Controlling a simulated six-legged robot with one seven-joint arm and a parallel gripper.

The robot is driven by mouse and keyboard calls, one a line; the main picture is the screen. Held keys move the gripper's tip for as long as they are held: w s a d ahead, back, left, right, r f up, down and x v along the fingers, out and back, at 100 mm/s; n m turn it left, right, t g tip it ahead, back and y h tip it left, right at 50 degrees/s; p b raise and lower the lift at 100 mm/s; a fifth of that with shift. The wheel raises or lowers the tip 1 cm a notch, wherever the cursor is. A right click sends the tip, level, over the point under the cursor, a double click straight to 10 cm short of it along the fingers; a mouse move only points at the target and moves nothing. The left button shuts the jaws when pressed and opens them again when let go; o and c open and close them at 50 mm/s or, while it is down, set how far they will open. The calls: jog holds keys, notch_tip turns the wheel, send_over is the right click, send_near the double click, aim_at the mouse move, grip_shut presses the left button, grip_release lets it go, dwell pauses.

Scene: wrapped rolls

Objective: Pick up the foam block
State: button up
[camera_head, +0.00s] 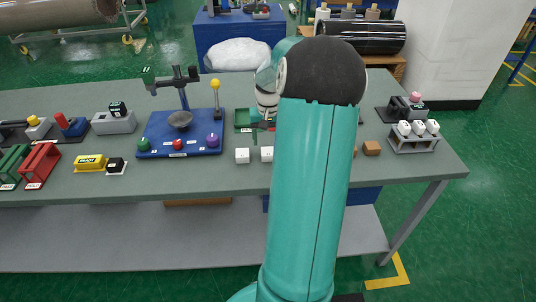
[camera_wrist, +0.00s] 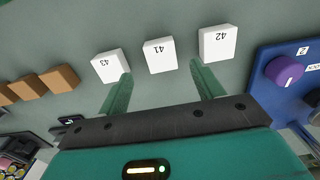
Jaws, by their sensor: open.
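Three white blocks stand in a row in the wrist view, marked 42 (camera_wrist: 215,44), 41 (camera_wrist: 159,56) and 43 (camera_wrist: 111,66). Several brown blocks (camera_wrist: 60,79) continue the row to the left. No label shows which of these is the foam block. My gripper (camera_wrist: 162,84) is open and empty. Its fingers straddle the space just in front of block 41, with one fingertip close to block 43 and the other close to block 42. In the head view two white blocks (camera_head: 242,155) and one brown block (camera_head: 372,148) show clearly; my arm hides most of the row between them.
A blue board (camera_head: 180,148) with knobs stands left of the white blocks in the head view; its purple knob (camera_wrist: 285,71) shows right in the wrist view. A grey rack (camera_head: 415,144) with white pieces is at the table's right.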

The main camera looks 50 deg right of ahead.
aim_at(268, 151)
notch_tip(268, 151, down, 5)
jog(key=shift+w+a+r, duration=0.1)
jog(key=shift+a, duration=0.05)
jog(key=c, duration=1.1)
jog(key=shift+o, duration=0.2)
